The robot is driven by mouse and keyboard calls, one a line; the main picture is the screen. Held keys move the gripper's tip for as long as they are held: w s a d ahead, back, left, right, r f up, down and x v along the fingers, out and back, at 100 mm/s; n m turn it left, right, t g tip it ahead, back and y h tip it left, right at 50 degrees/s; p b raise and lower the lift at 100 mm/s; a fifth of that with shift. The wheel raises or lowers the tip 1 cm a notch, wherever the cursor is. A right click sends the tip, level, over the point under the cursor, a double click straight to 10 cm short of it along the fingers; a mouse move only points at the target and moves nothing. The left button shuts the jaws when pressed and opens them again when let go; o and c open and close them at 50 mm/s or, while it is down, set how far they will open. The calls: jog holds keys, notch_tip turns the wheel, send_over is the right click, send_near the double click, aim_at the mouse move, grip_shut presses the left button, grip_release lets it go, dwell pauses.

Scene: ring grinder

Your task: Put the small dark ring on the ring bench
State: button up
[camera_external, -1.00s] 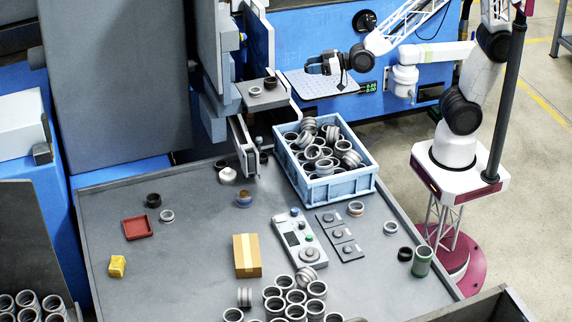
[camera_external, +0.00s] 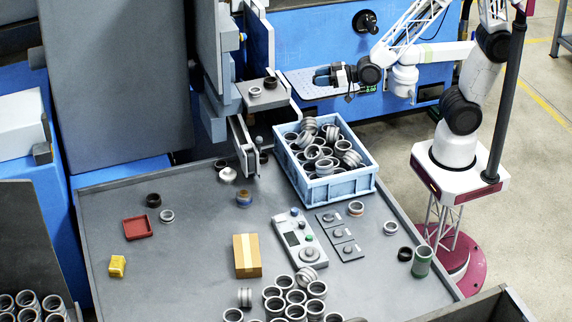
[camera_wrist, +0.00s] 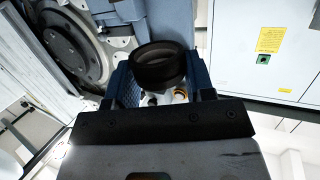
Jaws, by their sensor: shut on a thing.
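My gripper (camera_external: 322,76) is raised over the pale perforated plate behind the blue crate, its blue fingers pointing left. In the wrist view, the small dark ring (camera_wrist: 160,66) sits between the blue fingers, and my gripper is shut on it. The ring is hard to make out in the external view. A small grey shelf (camera_external: 262,101) to the left of my gripper carries a light ring (camera_external: 254,92) and a dark ring (camera_external: 271,82). I cannot tell for sure whether this shelf or the large grey table (camera_external: 190,270) is the ring bench.
A blue crate (camera_external: 330,190) full of rings stands below my gripper in the picture. The tall grey machine (camera_external: 115,80) rises left of the shelf. The table holds a red tray (camera_external: 138,228), a cardboard box (camera_external: 247,256), a control panel (camera_external: 300,240) and several loose rings.

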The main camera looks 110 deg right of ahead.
dwell(0.4)
send_over(277, 97)
jog(key=shift+f, duration=0.75)
dwell(0.3)
jog(key=shift+f, duration=0.1)
jog(key=shift+s+f, duration=0.1)
jog(key=shift+f, duration=1.6)
jog(key=shift+f, duration=0.15)
jog(key=o, duration=0.9)
jog(key=shift+o, duration=0.2)
